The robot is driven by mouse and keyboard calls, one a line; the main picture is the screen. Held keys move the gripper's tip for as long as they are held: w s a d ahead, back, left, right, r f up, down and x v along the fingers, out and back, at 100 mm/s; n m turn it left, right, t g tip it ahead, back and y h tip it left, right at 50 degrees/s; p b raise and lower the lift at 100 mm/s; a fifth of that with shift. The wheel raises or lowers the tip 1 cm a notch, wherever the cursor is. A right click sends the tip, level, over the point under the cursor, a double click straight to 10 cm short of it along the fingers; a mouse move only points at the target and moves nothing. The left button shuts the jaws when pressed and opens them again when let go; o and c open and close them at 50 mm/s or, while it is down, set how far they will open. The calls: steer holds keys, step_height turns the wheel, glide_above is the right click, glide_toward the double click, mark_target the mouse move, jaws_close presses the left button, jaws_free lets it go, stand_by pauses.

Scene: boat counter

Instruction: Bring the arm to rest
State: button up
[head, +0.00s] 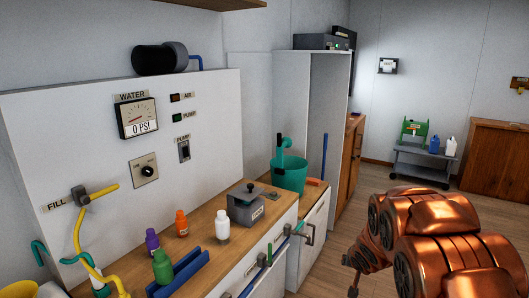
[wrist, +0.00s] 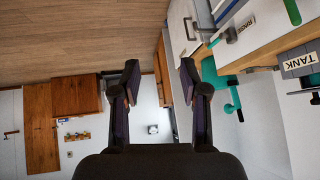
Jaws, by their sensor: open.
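My gripper (wrist: 159,80) shows in the wrist view with its two dark fingers spread apart. Nothing is between the fingers. It is held in open air, with the wooden floor (wrist: 80,35) and the far wall beyond it. In the head view my copper-coloured arm (head: 435,235) is folded at the lower right, over the floor and to the right of the counter (head: 205,262). The gripper is hardly visible there, mostly hidden by the arm. The arm is apart from the counter and touches nothing that I can see.
The counter holds purple, green, orange and white bottles, a grey TANK box (head: 248,204) and a teal bucket (head: 289,176). A white panel (head: 60,140) with a gauge stands behind. A cart (head: 425,162) and a wooden cabinet (head: 500,155) are at the back right. Floor between is clear.

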steer(key=s+r+g+h, duration=0.15)
steer(key=s+r, duration=0.25)
steer(key=s, duration=0.5)
steer(key=s+r+g, duration=0.3)
steer(key=s, duration=0.7)
steer(key=s+a+r+n+g+y, duration=0.1)
steer(key=s+a, duration=0.2)
steer(key=s, duration=0.6)
steer(key=s+a+r+n+g+y, duration=0.1)
steer(key=s+a+n+g, duration=0.1)
steer(key=s, duration=0.7)
steer(key=s+a+r+n+g+y, duration=0.1)
steer(key=s+a, duration=0.3)
steer(key=s, duration=0.5)
steer(key=shift+a+r+g+p, duration=0.25)
steer(key=shift+g+p, duration=0.05)
steer(key=shift+g, duration=0.25)
steer(key=shift+s, duration=0.1)
